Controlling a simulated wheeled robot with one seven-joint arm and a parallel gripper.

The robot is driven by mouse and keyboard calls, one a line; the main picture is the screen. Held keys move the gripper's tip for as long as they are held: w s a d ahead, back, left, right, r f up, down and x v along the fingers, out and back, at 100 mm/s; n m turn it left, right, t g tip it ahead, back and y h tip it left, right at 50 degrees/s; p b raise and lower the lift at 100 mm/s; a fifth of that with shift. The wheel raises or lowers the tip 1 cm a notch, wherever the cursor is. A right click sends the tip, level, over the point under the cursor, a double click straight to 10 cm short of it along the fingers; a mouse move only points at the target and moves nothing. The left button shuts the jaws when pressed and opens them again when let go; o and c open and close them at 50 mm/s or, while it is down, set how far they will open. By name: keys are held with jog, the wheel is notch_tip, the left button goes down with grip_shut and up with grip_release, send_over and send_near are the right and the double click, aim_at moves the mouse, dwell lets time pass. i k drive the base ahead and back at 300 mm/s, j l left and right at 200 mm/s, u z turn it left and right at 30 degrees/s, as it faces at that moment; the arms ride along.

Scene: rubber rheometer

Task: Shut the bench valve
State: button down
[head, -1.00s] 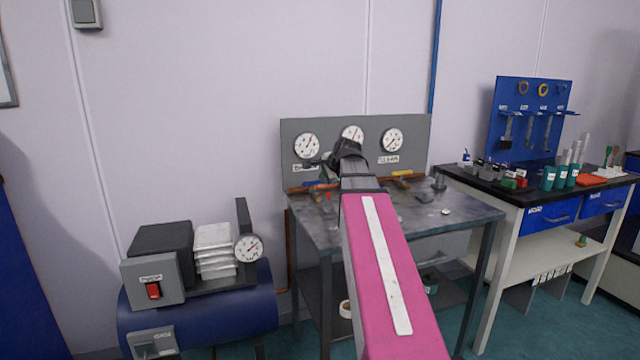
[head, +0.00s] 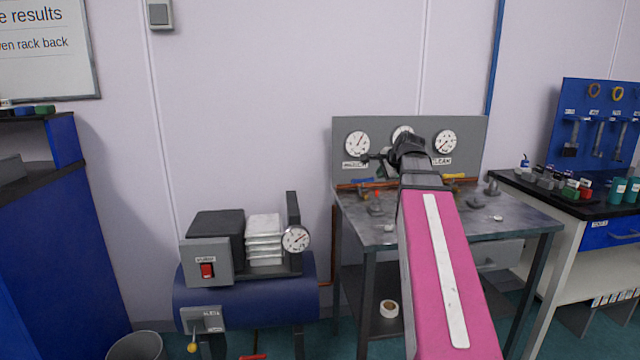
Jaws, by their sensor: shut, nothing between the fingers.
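A metal bench (head: 400,231) stands against the wall with a grey gauge panel (head: 377,128) at its back. A copper pipe (head: 347,186) runs along the foot of the panel. I cannot tell which one is the bench valve. A small red part (head: 376,194) is below the blue handle. My gripper (head: 368,157) is shut and empty, in front of the panel and above the pipe's left part. My arm hides the pipe's middle and part of the middle gauge.
A blue compressor (head: 250,292) with a red switch (head: 207,270) and a gauge stands left of the bench. A bin (head: 137,346) is at bottom left, near a blue cabinet (head: 60,240). A black-topped workbench (head: 535,190) stands at right. A tape roll (head: 389,309) lies below the bench.

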aim_at(359, 181)
jog(key=k+l, duration=0.2)
jog(key=k, duration=0.25)
jog(key=k+l, duration=0.15)
jog(key=k, duration=0.3)
